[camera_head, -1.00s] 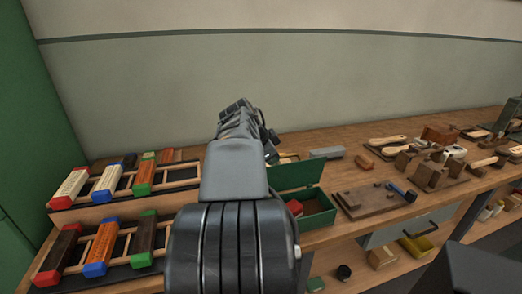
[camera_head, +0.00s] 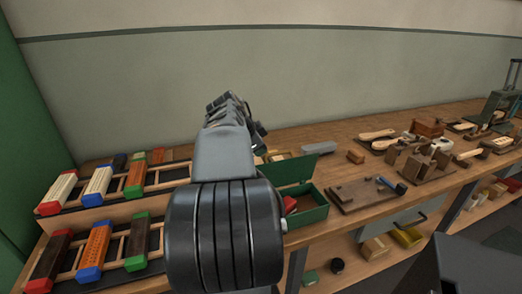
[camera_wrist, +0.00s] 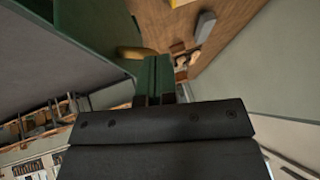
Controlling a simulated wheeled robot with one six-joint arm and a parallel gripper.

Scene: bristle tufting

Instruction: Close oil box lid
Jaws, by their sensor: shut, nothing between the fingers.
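The oil box (camera_head: 308,216) is a green box near the front edge of the bench, just right of my arm. Its green lid (camera_head: 291,170) stands raised at the back, so the box is open. A red item shows inside it. My arm hides the left part of the box and lid, and my gripper is hidden in the head view. In the wrist view my gripper (camera_wrist: 157,72) is shut, its two fingers side by side with nothing between them. A large green surface (camera_wrist: 95,22) lies close beyond the fingers; I cannot tell whether it is the lid or the box.
Racks with coloured blocks (camera_head: 98,185) stand left of my arm. A wooden board with a blue-headed tool (camera_head: 360,195) lies right of the box. A grey block (camera_head: 319,148) lies behind. Wooden tools crowd the right of the bench. A lower shelf holds a yellow bin (camera_head: 407,237).

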